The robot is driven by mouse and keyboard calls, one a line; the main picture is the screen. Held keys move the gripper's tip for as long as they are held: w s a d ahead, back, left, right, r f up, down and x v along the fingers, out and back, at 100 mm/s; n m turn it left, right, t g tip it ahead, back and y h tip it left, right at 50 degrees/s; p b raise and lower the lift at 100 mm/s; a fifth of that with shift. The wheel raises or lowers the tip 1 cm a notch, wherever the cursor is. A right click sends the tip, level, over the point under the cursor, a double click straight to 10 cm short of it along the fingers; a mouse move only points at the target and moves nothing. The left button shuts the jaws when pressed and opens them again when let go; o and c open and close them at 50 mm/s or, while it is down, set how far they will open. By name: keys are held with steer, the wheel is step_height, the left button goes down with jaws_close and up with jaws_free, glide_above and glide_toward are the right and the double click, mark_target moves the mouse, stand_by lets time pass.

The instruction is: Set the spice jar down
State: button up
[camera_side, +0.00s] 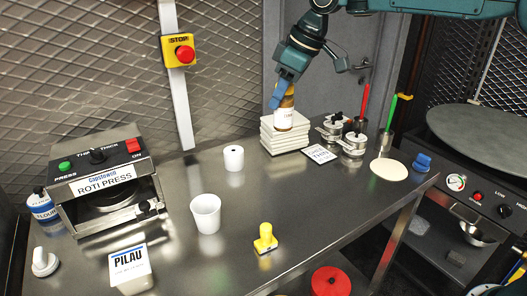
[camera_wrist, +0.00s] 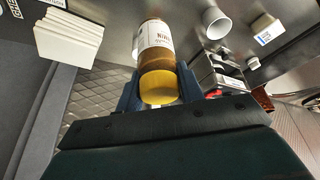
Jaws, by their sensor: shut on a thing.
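The spice jar (camera_side: 284,118) is a small brown-orange jar with a white label. In the wrist view the jar (camera_wrist: 156,42) has a yellow lid towards me and its far end towards the steel table. My gripper (camera_side: 284,92) is shut on the jar's lid end, with blue fingers on both sides; the wrist view shows the same grip (camera_wrist: 158,92). In the side view the jar looks upright and overlaps the white stack (camera_side: 287,143). In the wrist view the stack (camera_wrist: 68,40) lies to the left, apart from the jar. I cannot tell how far the jar's base is above the surface.
Steel canisters (camera_side: 353,143), a small sign card (camera_side: 319,154) and a flatbread disc (camera_side: 389,169) are right of the stack. A white roll (camera_side: 234,158), a white cup (camera_side: 206,214) and a yellow stamp (camera_side: 265,239) stand left and front. The roti press (camera_side: 105,184) is far left.

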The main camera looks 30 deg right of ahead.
steer(key=d+n, duration=0.1)
steer(key=d, duration=1.5)
step_height(320, 180, down, 15)
steer(key=shift+a+f, duration=0.15)
steer(key=shift+f, duration=0.05)
steer(key=shift+f, duration=0.1)
steer(key=shift+f, duration=2.05)
steer(key=shift+f, duration=0.1)
steer(key=o, duration=1)
steer(key=shift+o, duration=0.2)
